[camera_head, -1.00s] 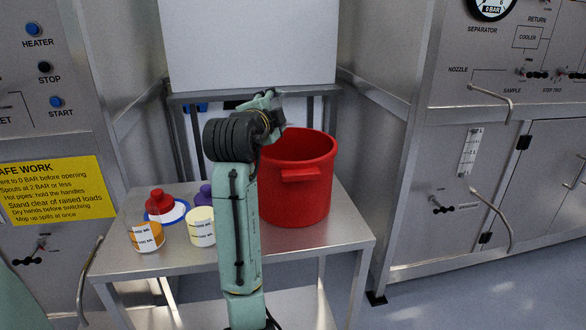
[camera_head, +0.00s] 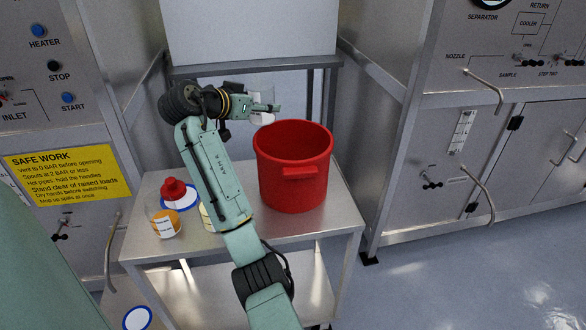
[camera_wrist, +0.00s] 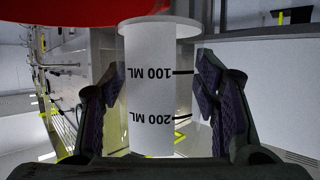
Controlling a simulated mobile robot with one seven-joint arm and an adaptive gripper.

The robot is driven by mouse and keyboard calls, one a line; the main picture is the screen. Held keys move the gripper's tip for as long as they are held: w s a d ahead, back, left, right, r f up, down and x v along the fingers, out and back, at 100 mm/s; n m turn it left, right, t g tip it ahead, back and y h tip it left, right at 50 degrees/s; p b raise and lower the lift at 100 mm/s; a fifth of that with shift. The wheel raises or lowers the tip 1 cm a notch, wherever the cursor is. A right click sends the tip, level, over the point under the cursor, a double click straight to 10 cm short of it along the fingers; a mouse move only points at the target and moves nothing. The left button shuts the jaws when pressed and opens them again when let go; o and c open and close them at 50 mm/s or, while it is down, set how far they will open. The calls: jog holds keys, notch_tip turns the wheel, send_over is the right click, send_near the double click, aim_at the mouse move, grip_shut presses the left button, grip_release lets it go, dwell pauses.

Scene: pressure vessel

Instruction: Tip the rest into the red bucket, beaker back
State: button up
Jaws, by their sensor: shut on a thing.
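The beaker (camera_wrist: 150,50) is a pale cylinder with black 100 ML and 200 ML marks, which appear upside down in the wrist view. My gripper (camera_wrist: 158,90) is shut on it, with a dark finger on either side. In the head view my gripper (camera_head: 264,104) holds the beaker (camera_head: 262,118) near the back left rim of the red bucket, partly hiding it. The red bucket (camera_head: 293,180) stands upright on the steel table; its red side (camera_wrist: 70,12) also crosses the top of the wrist view. What is inside the beaker and the bucket cannot be seen.
The steel table (camera_head: 250,231) also bears a clear beaker with orange contents (camera_head: 166,226) and a red-topped item (camera_head: 173,189) on a blue-rimmed white disc (camera_head: 190,201). A cream container (camera_head: 206,218) is mostly behind my arm. Panels with handles stand either side.

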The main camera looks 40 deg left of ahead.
aim_at(260, 92)
jog(key=shift+d+r, duration=0.1)
jog(key=shift+d, duration=0.05)
jog(key=shift+r, duration=1.5)
